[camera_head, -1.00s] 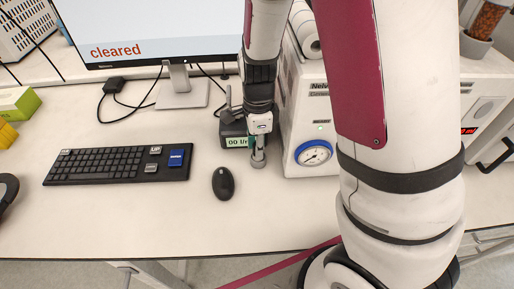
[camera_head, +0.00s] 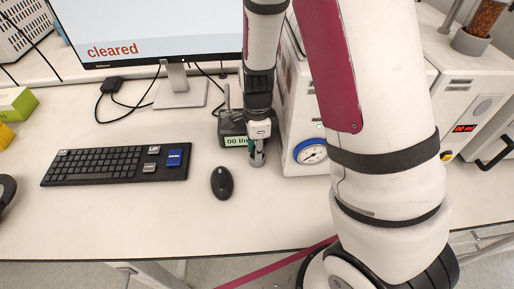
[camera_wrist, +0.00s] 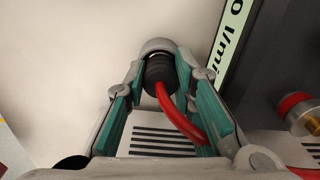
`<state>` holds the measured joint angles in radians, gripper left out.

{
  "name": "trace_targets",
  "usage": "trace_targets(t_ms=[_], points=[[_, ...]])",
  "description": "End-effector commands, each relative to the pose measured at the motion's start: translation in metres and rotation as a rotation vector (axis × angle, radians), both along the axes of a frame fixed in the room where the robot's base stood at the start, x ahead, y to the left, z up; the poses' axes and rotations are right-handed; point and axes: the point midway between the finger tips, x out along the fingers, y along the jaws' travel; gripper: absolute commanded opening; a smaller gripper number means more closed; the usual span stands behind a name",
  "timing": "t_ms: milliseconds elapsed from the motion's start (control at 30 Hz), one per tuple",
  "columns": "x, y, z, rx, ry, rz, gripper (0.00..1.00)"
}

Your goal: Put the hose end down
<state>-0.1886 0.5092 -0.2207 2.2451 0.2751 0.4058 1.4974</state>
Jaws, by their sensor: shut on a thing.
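My gripper (camera_head: 257,156) points down at the desk, just in front of the small dark flow meter labelled in l/min (camera_head: 235,141). In the wrist view my gripper (camera_wrist: 160,75) has its teal-lined fingers closed around the hose end (camera_wrist: 158,70), a black ribbed piece with a grey rounded tip. A red hose (camera_wrist: 180,118) runs from it back between the fingers. The hose end is close to the pale desk top; I cannot tell whether it touches. The flow meter's label (camera_wrist: 231,38) is right beside the right finger.
A black mouse (camera_head: 222,183) and a keyboard (camera_head: 118,166) lie to the left. A white machine with a blue-rimmed gauge (camera_head: 311,152) stands close on the right. A monitor (camera_head: 150,30) stands behind. The desk front (camera_head: 150,225) is clear. A red-and-brass fitting (camera_wrist: 300,108) shows near the gripper.

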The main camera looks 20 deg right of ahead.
Motion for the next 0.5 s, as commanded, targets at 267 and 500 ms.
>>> trace_targets(t_ms=[267, 500], points=[[-0.0022, 0.0000, -0.0131, -0.002, 0.009, 0.000, 0.00], [-0.0028, 0.0003, -0.0137, -0.002, 0.010, 0.000, 0.44]])
